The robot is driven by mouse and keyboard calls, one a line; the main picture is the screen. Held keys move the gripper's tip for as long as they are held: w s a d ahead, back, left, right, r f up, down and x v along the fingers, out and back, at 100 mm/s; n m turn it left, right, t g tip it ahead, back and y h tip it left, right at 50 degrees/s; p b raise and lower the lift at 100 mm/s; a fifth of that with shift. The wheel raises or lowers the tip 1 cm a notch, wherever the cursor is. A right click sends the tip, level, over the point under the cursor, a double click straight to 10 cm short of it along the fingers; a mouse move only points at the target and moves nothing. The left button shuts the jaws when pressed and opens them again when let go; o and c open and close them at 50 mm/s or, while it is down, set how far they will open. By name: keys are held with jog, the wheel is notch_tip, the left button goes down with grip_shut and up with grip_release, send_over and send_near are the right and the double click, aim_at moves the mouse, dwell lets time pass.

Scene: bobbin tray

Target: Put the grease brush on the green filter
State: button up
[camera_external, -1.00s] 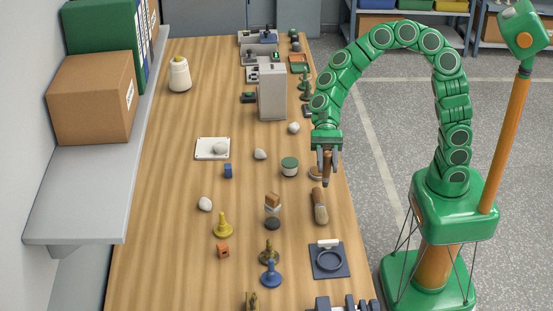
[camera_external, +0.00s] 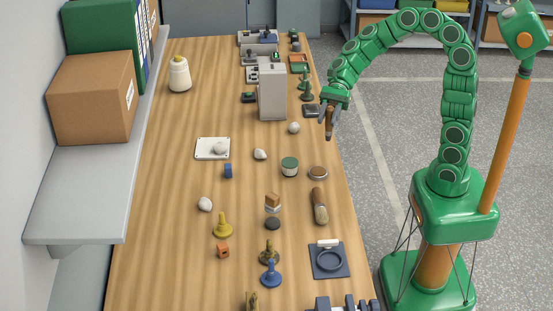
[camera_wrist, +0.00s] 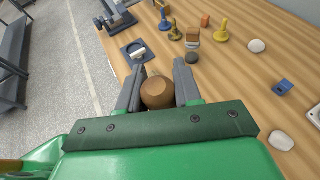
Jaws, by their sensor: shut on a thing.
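My gripper (camera_external: 328,120) is shut on a brown wooden-handled tool (camera_wrist: 157,93), held above the right edge of the bench. In the wrist view its rounded brown end shows between the two grey fingers. Its lower part is mostly hidden, so I cannot tell whether it is the grease brush. A brush-like thing (camera_external: 320,206) with a brown handle and a paler, wider end lies on the bench, in front of my gripper. A round can with a green top (camera_external: 289,166), perhaps the green filter, stands left of and nearer than my gripper.
A round brown-topped tin (camera_external: 318,172) stands right of the green-topped can. A grey box (camera_external: 272,92) stands left of my gripper. Pale stones, small blocks and pawn-like pieces are scattered about. A dark square pad with a ring (camera_external: 329,260) lies near the front right.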

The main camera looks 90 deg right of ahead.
jog(key=w+d+f, duration=0.5)
jog(key=w+f, duration=0.7)
jog(key=shift+d+f+m+t+h, duration=0.2)
jog(key=shift+f+m+t+h, duration=0.1)
jog(key=shift+m+t, duration=0.1)
dwell(0.8)
jog(key=shift+w+f, duration=0.1)
jog(key=shift+f, duration=0.05)
jog(key=o, duration=1)
